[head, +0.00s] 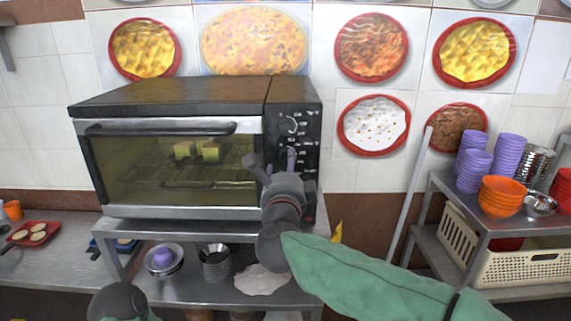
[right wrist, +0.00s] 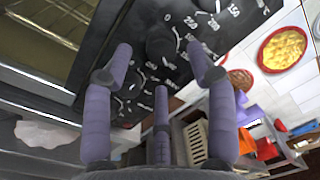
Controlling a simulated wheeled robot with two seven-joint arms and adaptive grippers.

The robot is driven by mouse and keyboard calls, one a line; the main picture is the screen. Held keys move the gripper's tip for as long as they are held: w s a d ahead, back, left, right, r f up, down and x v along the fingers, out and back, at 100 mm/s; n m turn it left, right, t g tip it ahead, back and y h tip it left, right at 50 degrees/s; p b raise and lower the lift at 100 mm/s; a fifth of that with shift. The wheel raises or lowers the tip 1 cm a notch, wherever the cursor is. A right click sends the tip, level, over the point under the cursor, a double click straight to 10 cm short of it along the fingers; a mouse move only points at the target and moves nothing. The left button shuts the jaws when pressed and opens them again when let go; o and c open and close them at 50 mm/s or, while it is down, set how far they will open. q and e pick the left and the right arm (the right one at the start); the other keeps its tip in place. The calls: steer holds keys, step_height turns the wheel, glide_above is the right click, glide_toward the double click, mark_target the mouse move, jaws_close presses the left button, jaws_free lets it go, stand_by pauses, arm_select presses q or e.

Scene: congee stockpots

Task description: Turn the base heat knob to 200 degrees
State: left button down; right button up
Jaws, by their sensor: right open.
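The oven's black control panel (head: 307,124) is on the right side of its front, with an upper dial (head: 290,125) visible in the head view. My right gripper (head: 272,166) is in front of the lower panel and hides the controls there. In the right wrist view, its purple fingers (right wrist: 162,75) are spread apart and empty. A dark round knob (right wrist: 163,42) shows beyond and between the fingertips, with white numbers around it. I cannot tell which knob is the base heat knob or where its pointer stands. My left gripper is not in view; only part of that arm shows at lower left.
The oven's glass door (head: 175,170) is closed, with food on a rack inside. The oven stands on a metal table (head: 140,232) with bowls on the shelf below. At right, a metal shelf holds purple cups (head: 508,155), orange bowls (head: 500,195) and a cream basket (head: 500,255).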

steer(key=s, duration=0.8)
steer(key=shift+s+a+f, duration=0.15)
steer(key=shift+s+f, duration=0.1)
steer(key=shift+s, duration=0.15)
steer(key=w+d+f+n+g+y, duration=0.15)
steer(key=w+f+n, duration=0.25)
steer(key=f, duration=0.7)
steer(key=w+f+n+g, duration=0.2)
steer(key=w+f+n, duration=0.2)
steer(key=f, duration=0.7)
steer(key=s+d+f+n+g, duration=0.1)
steer(key=d+f+n+g, duration=0.15)
steer(key=f, duration=0.85)
steer(key=s+d+f+n+g, duration=0.1)
steer(key=d+f+n+g, duration=0.15)
steer(key=f, duration=0.85)
steer(key=s+d+f+n+g+y, duration=0.1)
steer(key=s+d+f+n+g, duration=0.1)
steer(key=s+f, duration=0.5)
steer(key=s+d+f+n+g+y, duration=0.1)
steer(key=s+f+n+g, duration=0.15)
steer(key=s+f, duration=0.55)
steer(key=s+f+n+g+y, duration=0.1)
steer(key=s+f+g, duration=0.4)
steer(key=s+f, duration=0.5)
steer(key=s+n, duration=0.1)
steer(key=s, duration=0.2)
steer(key=shift+d, duration=0.4)
